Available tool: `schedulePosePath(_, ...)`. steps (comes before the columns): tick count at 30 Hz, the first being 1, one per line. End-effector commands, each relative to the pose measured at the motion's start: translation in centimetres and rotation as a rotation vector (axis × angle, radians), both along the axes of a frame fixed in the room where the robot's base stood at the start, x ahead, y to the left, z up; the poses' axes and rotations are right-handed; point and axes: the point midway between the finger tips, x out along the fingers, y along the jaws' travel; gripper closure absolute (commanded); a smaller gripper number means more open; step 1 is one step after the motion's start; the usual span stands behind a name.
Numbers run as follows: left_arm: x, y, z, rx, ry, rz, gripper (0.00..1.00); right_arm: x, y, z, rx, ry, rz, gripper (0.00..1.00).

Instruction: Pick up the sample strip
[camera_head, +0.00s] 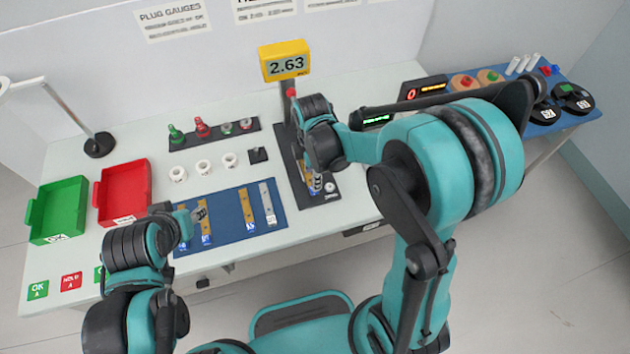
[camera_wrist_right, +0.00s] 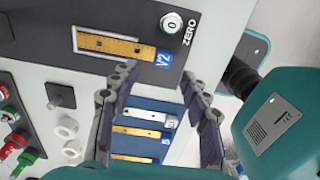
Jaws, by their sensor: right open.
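A brass-coloured strip with a blue end label, reading like V2, (camera_wrist_right: 112,45) lies in a pale slot of the black gauge base (camera_wrist_right: 88,68). In the head view the same strip (camera_head: 309,179) is partly hidden by my right gripper (camera_head: 318,183), which is over the base. In the right wrist view my right gripper (camera_wrist_right: 160,73) is open and empty, its fingertips just short of the label end. Other strips, including a silver one (camera_head: 267,203) and a brass one (camera_head: 246,206), lie on a blue mat (camera_head: 227,212). My left gripper (camera_head: 196,214) is over the mat's left strips; its fingers are unclear.
The yellow display (camera_head: 285,62) reads 2.63 above the gauge post. A ZERO knob (camera_wrist_right: 171,22) sits beside the strip. Green (camera_head: 58,210) and red (camera_head: 123,192) trays stand left. A rack of plugs (camera_head: 213,133) and white rings (camera_head: 203,167) are behind the mat.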

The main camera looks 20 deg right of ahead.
Motion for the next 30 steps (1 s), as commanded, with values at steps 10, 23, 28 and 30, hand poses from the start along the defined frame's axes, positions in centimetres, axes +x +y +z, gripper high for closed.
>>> schedulePosePath(10,0.0,0.0,-2.5,0.0,0.0,0.0,0.58,-0.4,-0.2,-5.2,0.0,-0.001,-0.002,0.53)
schedulePosePath(23,0.0,0.0,-2.6,0.0,0.0,0.0,0.58,-0.4,-0.2,-5.8,0.0,-0.002,-0.003,0.77)
schedulePosePath(28,0.0,0.0,-2.6,0.0,0.0,0.0,0.58,-0.4,-0.2,-5.8,0.0,-0.002,-0.003,1.0)
schedulePosePath(30,0.0,0.0,-2.6,0.0,0.0,0.0,0.58,-0.4,-0.2,-5.8,0.0,-0.002,-0.003,1.0)
